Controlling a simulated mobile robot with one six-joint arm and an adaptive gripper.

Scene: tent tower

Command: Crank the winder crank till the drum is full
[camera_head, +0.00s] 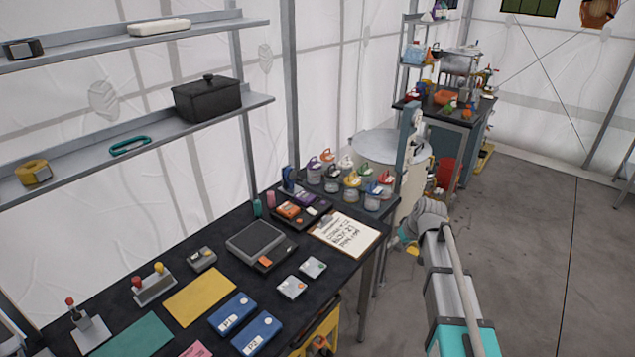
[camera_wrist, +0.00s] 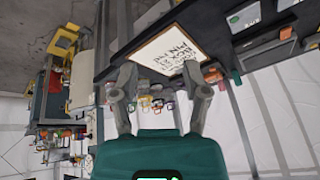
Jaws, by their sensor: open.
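I cannot make out a winder crank or a drum for certain in either view. My gripper (camera_wrist: 164,90) is open and empty in the wrist view, its two fingers spread apart. Beyond the fingers, the wrist view shows a clipboard (camera_wrist: 172,48) with writing on the dark table. In the head view my arm reaches up at the right, off the table's right side, and its gripper end is too small to read. A small stand with a red-knobbed lever (camera_head: 86,325) is at the table's lower left; I cannot tell whether it belongs to the winder.
The dark table holds a scale-like device (camera_head: 261,245), blue boxes (camera_head: 232,313), a yellow mat (camera_head: 200,296) and the clipboard (camera_head: 345,236). Several lidded jars (camera_head: 352,182) stand at its far end. A white round barrel (camera_head: 390,147) stands behind them. The floor (camera_head: 530,240) at right is clear.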

